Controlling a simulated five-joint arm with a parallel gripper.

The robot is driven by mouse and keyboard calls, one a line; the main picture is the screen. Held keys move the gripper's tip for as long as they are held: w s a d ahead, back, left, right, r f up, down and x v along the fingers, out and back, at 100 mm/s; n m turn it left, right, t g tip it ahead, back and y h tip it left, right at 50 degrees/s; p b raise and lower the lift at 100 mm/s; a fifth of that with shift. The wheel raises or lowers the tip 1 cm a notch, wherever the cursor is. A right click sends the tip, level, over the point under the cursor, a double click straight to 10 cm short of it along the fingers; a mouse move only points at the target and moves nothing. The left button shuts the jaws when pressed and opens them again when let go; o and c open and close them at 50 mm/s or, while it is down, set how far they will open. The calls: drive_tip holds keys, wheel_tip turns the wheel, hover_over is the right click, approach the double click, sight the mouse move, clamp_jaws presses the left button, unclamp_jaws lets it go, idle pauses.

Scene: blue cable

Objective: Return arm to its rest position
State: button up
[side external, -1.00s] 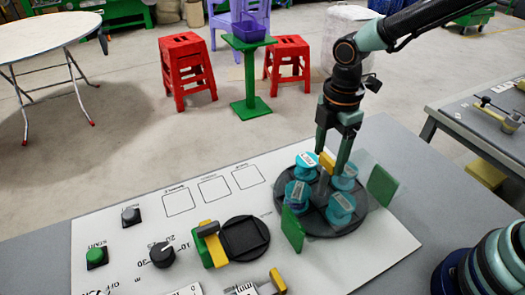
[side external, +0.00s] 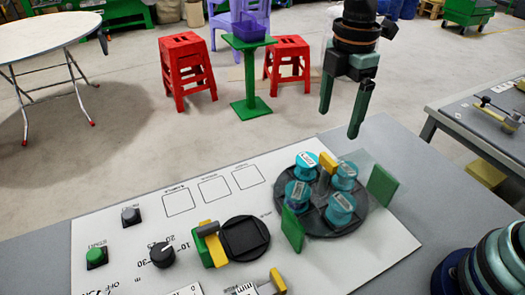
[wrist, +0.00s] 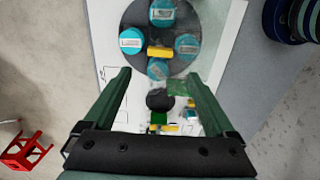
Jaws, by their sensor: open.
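My gripper (side external: 340,120) is open and empty, raised in the air above the far edge of the white panel in the side external view. Its two dark green fingers (wrist: 160,88) are spread wide in the wrist view, with nothing between them at their height. Below it, a round dark carousel (side external: 325,228) holds several teal spools (side external: 341,208) with white labels. The carousel also shows at the top of the wrist view (wrist: 133,62). A yellow-topped grey post (side external: 327,163) stands at the carousel's middle. Most of my arm is out of frame.
Green upright plates (side external: 382,186) flank the carousel. The white panel (side external: 150,200) carries a black round holder (side external: 245,238), a knob (side external: 162,255) and a green button (side external: 96,256). Dark and teal stacked rings (side external: 485,265) stand at the lower right. Red stools (side external: 187,72) are beyond.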

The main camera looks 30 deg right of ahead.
wheel_tip(320, 180, up, 2)
idle(0.5)
drive_tip(key=s+d+m+t, duration=0.2)
drive_tip(key=d+m, duration=0.4)
drive_tip(key=m, duration=0.3)
drive_tip(key=s+d+r+m+t, duration=0.1)
drive_tip(key=s+d+m+t, duration=0.2)
drive_tip(key=d+m, duration=0.3)
drive_tip(key=shift+s+d+r+m+t, duration=0.15)
drive_tip(key=shift+s+d+m+t, duration=0.25)
drive_tip(key=shift+m, duration=1.1)
drive_tip(key=shift+s+a, duration=0.1)
drive_tip(key=shift+a, duration=0.05)
